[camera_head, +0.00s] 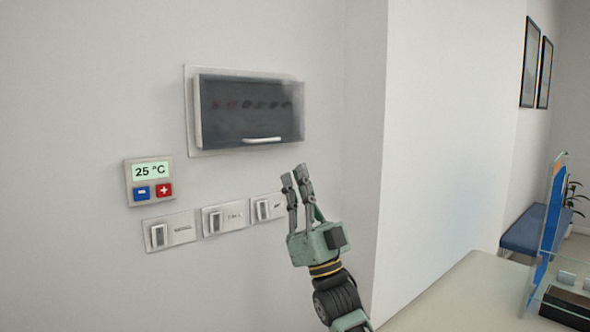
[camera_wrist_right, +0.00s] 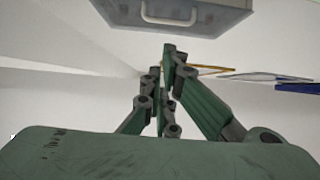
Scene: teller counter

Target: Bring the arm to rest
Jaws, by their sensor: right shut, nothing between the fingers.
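My right gripper (camera_head: 295,184) is raised in front of the wall, its fingers pointing up. Its fingers are shut with nothing between them. In the head view it is just right of the third wall switch (camera_head: 268,207) and below the dark-fronted wall box (camera_head: 250,108). In the right wrist view my gripper (camera_wrist_right: 170,62) shows its fingers together, with the box (camera_wrist_right: 180,14) and its handle beyond them. I cannot tell whether the fingers touch the wall. My left gripper is not in view.
A thermostat (camera_head: 150,181) reading 25 °C and two more switches, a left one (camera_head: 169,231) and a middle one (camera_head: 225,219), are on the wall. A wall corner juts out right of my arm. A pale counter (camera_head: 465,295) with a clear screen stands at the lower right.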

